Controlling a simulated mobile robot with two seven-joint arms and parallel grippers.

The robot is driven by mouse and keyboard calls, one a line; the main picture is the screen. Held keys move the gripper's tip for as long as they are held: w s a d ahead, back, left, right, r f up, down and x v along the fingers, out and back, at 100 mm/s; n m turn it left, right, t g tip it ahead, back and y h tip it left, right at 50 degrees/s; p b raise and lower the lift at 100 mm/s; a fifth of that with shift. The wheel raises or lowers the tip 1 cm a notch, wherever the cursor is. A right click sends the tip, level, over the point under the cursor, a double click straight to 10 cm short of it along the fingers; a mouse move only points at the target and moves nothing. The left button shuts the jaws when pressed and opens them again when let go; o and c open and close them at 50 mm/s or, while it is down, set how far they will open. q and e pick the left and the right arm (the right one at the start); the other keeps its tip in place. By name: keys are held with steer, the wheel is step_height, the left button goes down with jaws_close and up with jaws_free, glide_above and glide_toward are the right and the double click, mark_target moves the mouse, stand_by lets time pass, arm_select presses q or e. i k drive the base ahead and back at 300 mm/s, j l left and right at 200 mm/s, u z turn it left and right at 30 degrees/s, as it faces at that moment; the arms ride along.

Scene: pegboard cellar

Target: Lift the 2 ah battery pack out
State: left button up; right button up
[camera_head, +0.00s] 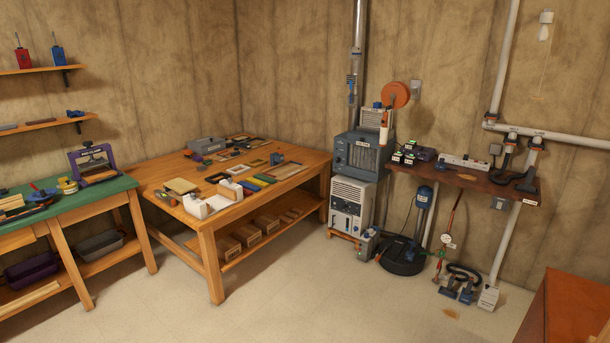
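Several small dark blocks with light green and white tops (404,154) sit in a cluster at the left end of the brown wall shelf (464,180). They look like battery packs on chargers, but they are too small to read. A dark purple block (426,154) is just right of them. I cannot tell which one, if any, is the 2 ah battery pack. Neither of my grippers is in view.
A wooden workbench (292,183) with many loose items and a green-topped bench (92,203) stand left. A grey stacked machine (354,198) stands beside the shelf. A round black machine (402,258) and hoses are below it. The middle floor (330,300) is clear.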

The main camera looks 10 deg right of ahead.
mark_target(410, 144)
steer(key=i+z, duration=0.15)
steer(key=i, duration=0.35)
steer(key=i+j+z, duration=0.1)
steer(key=i, duration=0.4)
steer(key=i+j+z, duration=0.15)
steer(key=i, duration=0.35)
steer(key=i+j+z, duration=0.7)
steer(key=i, duration=0.2)
steer(key=i+j+z, duration=0.35)
